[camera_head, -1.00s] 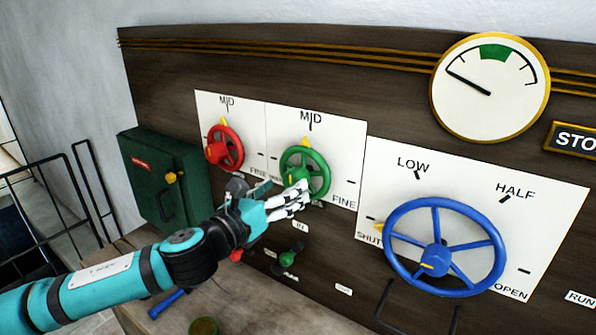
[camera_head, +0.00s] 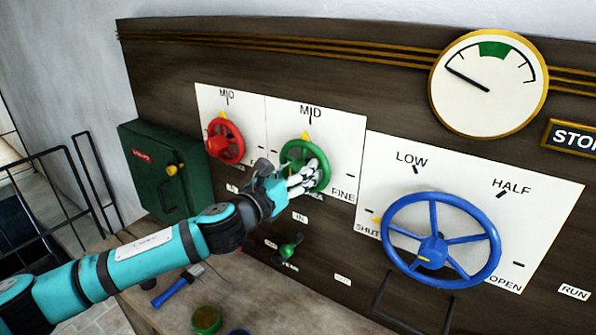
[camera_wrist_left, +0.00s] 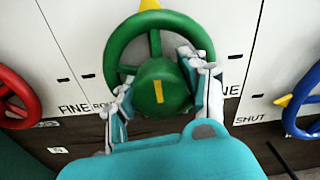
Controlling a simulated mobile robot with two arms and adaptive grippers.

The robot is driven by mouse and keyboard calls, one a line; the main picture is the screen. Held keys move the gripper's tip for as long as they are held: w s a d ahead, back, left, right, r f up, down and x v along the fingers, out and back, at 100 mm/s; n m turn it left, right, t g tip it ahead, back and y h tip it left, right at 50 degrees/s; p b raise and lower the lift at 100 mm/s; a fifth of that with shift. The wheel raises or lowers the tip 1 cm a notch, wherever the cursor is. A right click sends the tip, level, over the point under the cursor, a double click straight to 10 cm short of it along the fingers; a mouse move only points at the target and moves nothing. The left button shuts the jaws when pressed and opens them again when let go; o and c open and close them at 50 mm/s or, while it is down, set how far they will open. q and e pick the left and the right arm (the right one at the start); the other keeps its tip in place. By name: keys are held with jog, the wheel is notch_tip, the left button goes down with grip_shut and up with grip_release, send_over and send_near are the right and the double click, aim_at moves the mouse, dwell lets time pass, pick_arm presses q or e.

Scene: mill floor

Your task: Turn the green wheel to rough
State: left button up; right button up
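The green wheel (camera_head: 324,160) is on a white panel, its yellow pointer up near the MID mark (camera_head: 311,111). It also shows in the left wrist view (camera_wrist_left: 120,46), with a yellow bar on its hub. My left gripper (camera_head: 303,178) is at the wheel's lower part. In the left wrist view my left gripper (camera_wrist_left: 157,72) has its fingers spread on either side of the hub; the right finger overlaps the rim. I cannot tell whether they touch the hub. The rough label (camera_wrist_left: 103,105) is mostly hidden behind the left finger. FINE is at lower right. My right gripper is out of view.
A red wheel (camera_head: 239,147) is left of the green one, and a large blue wheel (camera_head: 485,222) is to the right. A dial (camera_head: 488,105) hangs above. A green knob (camera_head: 287,252) sits below. A blue-handled tool (camera_head: 170,290) and a green round container (camera_head: 206,320) lie on the bench.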

pick_arm(q)
jog(key=c, duration=0.4)
jog(key=shift+n, duration=0.4)
jog(key=n+p, duration=0.1)
jog(key=n, duration=0.1)
jog(key=shift+n, duration=0.3)
jog(key=n+p, duration=0.1)
jog(key=n, duration=0.3)
jog(key=shift+n, duration=0.3)
jog(key=n+p, duration=0.1)
jog(key=n, duration=0.4)
jog(key=shift+n, duration=0.3)
jog(key=shift+n+p, duration=0.6)
jog(key=shift+n, duration=1.7)
